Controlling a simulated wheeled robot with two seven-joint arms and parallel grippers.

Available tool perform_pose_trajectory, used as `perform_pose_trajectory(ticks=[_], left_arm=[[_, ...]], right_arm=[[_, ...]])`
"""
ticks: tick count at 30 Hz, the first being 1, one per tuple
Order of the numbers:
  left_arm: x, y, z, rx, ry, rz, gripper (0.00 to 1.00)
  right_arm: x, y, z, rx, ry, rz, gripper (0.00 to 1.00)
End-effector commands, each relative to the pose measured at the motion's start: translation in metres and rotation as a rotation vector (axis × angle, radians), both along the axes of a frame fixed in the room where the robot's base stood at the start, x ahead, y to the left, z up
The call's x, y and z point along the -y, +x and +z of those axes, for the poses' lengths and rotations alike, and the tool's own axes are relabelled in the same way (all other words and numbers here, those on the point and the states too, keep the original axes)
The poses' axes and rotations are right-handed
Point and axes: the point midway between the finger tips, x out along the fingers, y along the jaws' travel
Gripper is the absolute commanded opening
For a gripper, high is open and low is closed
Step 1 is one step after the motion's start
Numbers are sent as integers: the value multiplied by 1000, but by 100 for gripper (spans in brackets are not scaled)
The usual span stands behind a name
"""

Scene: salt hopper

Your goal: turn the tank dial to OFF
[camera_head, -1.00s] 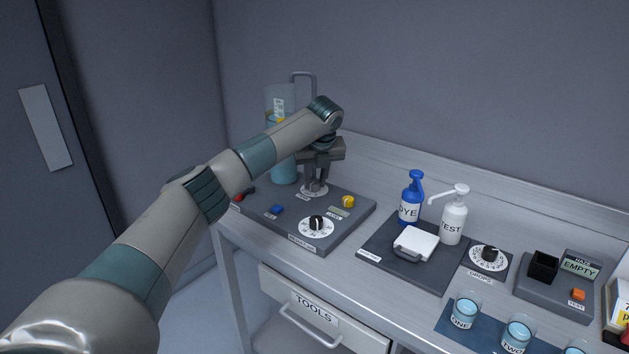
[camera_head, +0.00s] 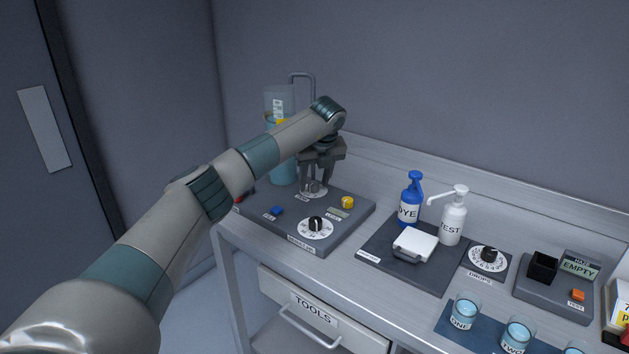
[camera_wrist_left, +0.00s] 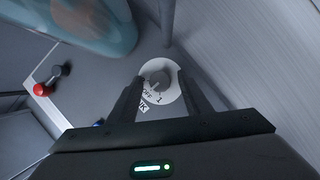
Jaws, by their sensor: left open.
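The tank dial (camera_wrist_left: 173,96) is a grey knob on a white disc, seen between my fingers in the left wrist view. OFF and 1 are printed on the disc's near side. A pale mark on the knob seems to lie toward OFF, but it is too small to be sure. In the head view the dial (camera_head: 314,195) is partly hidden under my fingers. My left gripper (camera_wrist_left: 162,78) is open, with one finger on each side of the knob; contact cannot be told. It also shows in the head view (camera_head: 314,186), pointing down. My right gripper is out of view.
The tank (camera_head: 284,165) stands close behind the dial. A red-ended lever (camera_wrist_left: 48,82), blue button (camera_head: 277,210), yellow knob (camera_head: 347,202) and another dial (camera_head: 315,228) share the panel. Dye (camera_head: 410,200) and test (camera_head: 453,217) bottles stand to the right.

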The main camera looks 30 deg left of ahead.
Motion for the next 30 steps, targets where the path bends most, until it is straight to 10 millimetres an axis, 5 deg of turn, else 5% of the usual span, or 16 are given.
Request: perform_pose_trajectory(ticks=[11, 30], left_arm=[[7, -4, 19, 2, -1, -2, 45], [43, -33, 131, 3, 0, -1, 45]], right_arm=[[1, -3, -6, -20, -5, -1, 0], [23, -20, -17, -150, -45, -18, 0]])
